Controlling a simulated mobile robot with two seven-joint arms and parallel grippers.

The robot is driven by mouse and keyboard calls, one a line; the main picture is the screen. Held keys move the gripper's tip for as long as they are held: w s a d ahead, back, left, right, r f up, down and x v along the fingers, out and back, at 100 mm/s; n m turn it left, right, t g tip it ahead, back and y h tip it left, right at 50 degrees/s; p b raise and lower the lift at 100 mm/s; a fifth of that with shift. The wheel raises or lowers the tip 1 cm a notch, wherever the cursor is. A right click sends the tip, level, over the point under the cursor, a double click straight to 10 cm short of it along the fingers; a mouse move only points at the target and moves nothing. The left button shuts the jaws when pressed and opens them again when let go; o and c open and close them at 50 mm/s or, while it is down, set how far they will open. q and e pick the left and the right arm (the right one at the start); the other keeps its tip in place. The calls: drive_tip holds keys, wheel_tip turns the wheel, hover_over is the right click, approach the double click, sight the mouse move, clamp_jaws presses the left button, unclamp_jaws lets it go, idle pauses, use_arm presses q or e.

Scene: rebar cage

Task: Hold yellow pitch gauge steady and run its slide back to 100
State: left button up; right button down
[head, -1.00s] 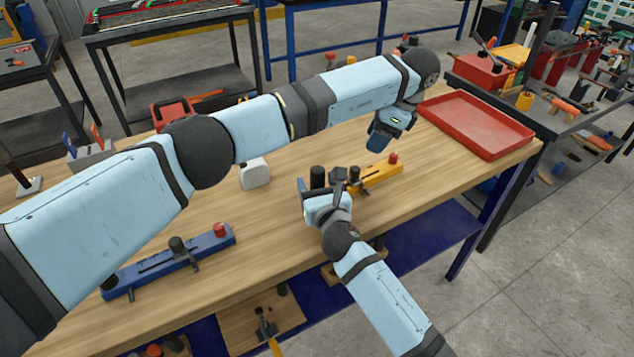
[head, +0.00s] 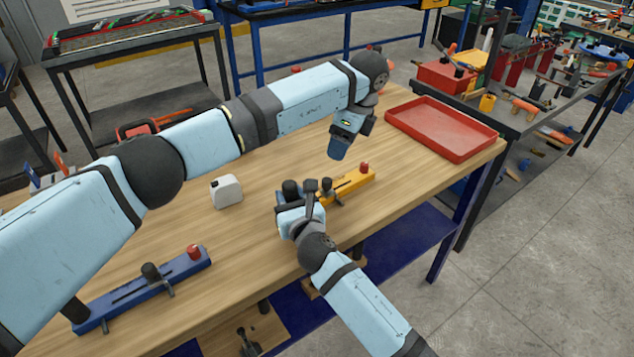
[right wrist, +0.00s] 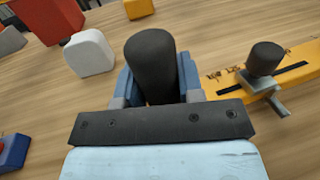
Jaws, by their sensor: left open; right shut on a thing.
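The yellow pitch gauge (head: 355,181) lies on the wooden bench, with a red knob (head: 364,167) at its right end. My right gripper (head: 291,194) is shut on the black upright handle (right wrist: 152,62) at the gauge's left end. The slide's dark knob (right wrist: 265,58) and grey lever stand right of small printed numbers in the right wrist view; the slide also shows in the head view (head: 327,186). My left gripper (head: 338,153) is open, pointing down above and behind the gauge, apart from it. Its fingertips are hard to make out.
A red tray (head: 442,150) sits at the bench's right end. A white rounded block (head: 227,191) stands left of the gauge. A blue gauge (head: 140,292) lies at front left. Bare bench surrounds the yellow gauge.

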sight(328, 180)
use_arm(q)
drive_tip(key=a+f+m+h, duration=0.1)
drive_tip(key=f+m, duration=0.2)
drive_tip(key=f+m+h, duration=0.1)
drive_tip(key=f+m, duration=0.2)
drive_tip(key=a+f+m, duration=0.1)
drive_tip(key=f+m, duration=0.2)
drive_tip(key=shift+s+a+f+h, duration=0.2)
drive_tip(key=shift+s+a+h, duration=0.05)
drive_tip(key=shift+a+h, duration=0.15)
drive_tip(key=shift+c, duration=0.2)
